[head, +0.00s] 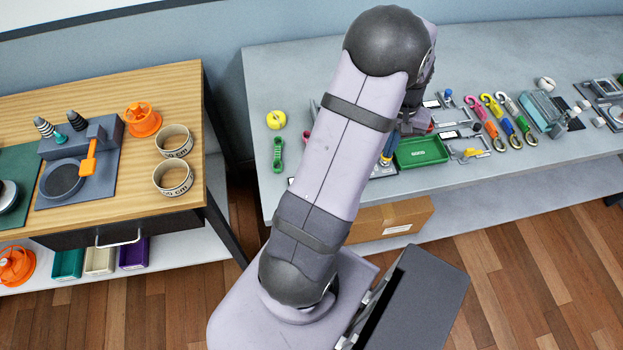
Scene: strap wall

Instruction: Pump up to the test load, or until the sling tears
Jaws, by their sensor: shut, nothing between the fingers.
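My arm rises across the middle of the head view, and its dark wrist end hangs over the grey bench (540,182). My gripper is hidden behind the arm. A grey metal fixture (447,133) with rails shows partly just right of the wrist. A blue knob (448,94) stands at its far end and a small yellow part (471,152) at its near end. I cannot make out a pump lever, a load reading or a loaded sling.
A yellow ring (276,120) and a green shackle-like piece (278,155) lie left of my arm. A teal device (541,110) stands farther right. A wooden table (120,212) stands left, across a gap.

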